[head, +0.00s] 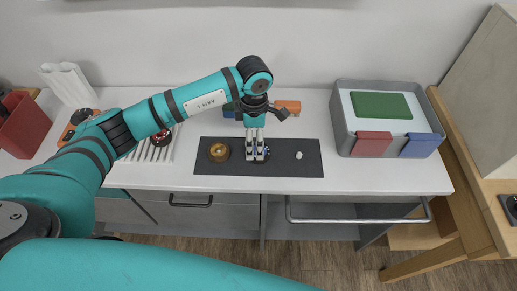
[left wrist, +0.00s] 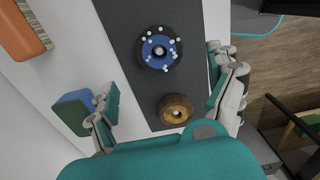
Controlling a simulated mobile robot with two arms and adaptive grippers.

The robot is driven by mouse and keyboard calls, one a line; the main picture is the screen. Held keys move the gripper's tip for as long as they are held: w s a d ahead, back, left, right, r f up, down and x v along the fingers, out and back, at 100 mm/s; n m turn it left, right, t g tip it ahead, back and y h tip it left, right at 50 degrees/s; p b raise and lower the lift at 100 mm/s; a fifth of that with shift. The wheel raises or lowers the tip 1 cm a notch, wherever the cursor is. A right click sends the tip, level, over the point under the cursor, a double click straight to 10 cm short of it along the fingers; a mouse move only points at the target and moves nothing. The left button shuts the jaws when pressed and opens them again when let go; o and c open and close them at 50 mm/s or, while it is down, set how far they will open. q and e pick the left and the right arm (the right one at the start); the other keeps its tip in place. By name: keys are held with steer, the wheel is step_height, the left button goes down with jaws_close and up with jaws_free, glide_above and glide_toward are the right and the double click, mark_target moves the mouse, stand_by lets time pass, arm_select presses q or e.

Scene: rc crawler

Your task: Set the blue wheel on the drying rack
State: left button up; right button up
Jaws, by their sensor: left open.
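The blue wheel (left wrist: 160,50), with a dark tyre and white specks like suds on it, lies flat on the dark mat (head: 310,168). In the head view the wheel (head: 265,155) is partly hidden by my left gripper (head: 255,155). My left gripper is open and empty above the mat; in the left wrist view its fingers (left wrist: 163,88) are spread wide, and the wheel lies beyond them, untouched as far as I can see. The white slatted drying rack (head: 152,152) is left of the mat, partly behind my arm, with a red wheel (head: 161,137) on it. My right gripper is not in view.
A brown-gold round piece (head: 218,152) sits on the mat left of the wheel. A small white bit (head: 299,155) lies right. Behind are a blue-green block (head: 229,110) and an orange item (head: 290,106). A grey bin (head: 343,134) stands right.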

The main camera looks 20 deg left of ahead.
arm_select(q)
steer(key=shift+d+f, duration=0.15)
steer(key=shift+f, duration=0.35)
step_height(320, 180, down, 4)
steer(key=p, duration=0.2)
steer(key=shift+s+d+f+p, duration=0.1)
steer(key=shift+d+f+p, duration=0.1)
steer(key=shift+p, duration=0.1)
steer(key=shift+a+f, duration=0.1)
steer(key=shift+f, duration=0.25)
steer(key=shift+c, duration=0.5)
steer(key=c, duration=1.3)
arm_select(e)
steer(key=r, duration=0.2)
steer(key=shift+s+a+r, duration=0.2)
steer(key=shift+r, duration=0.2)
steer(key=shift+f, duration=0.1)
